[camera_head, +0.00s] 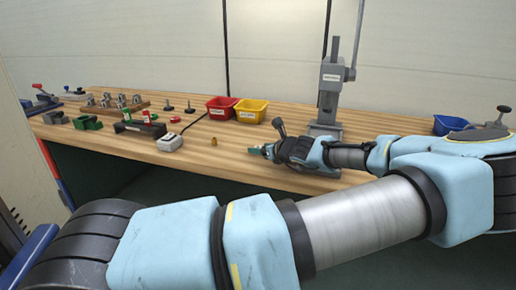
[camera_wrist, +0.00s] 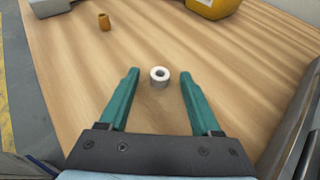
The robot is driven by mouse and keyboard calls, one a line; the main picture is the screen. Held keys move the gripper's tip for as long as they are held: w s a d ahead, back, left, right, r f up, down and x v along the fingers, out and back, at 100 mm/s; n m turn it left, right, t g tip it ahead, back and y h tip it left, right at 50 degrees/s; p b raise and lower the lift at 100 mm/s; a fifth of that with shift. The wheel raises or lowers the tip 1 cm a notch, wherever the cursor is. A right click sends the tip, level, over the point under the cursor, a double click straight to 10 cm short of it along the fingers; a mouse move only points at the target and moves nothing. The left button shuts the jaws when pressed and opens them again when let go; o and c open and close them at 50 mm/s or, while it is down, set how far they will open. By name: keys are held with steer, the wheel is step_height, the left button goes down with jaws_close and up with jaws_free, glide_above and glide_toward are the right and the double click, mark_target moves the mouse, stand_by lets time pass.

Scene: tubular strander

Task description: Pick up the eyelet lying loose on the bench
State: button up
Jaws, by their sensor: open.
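A small pale ring with a dark hole, which looks like the eyelet (camera_wrist: 159,77), lies on the wooden bench in the wrist view. I cannot make it out in the head view. My gripper (camera_head: 256,151) is low over the bench in the head view. In the wrist view my gripper (camera_wrist: 159,74) is open and empty, with one teal finger on each side of the ring. The ring appears centred between the fingertips, with bare wood showing on both sides. How high the fingertips are above the bench is hard to tell.
A small brown-orange piece (camera_wrist: 104,22) stands farther off on the bench (camera_head: 232,166). A yellow bin (camera_head: 251,110) and a red bin (camera_head: 221,108) stand behind. A grey press stand (camera_head: 330,95) rises near my gripper.

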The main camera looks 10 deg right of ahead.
steer(key=shift+c, duration=0.4)
jaws_close()
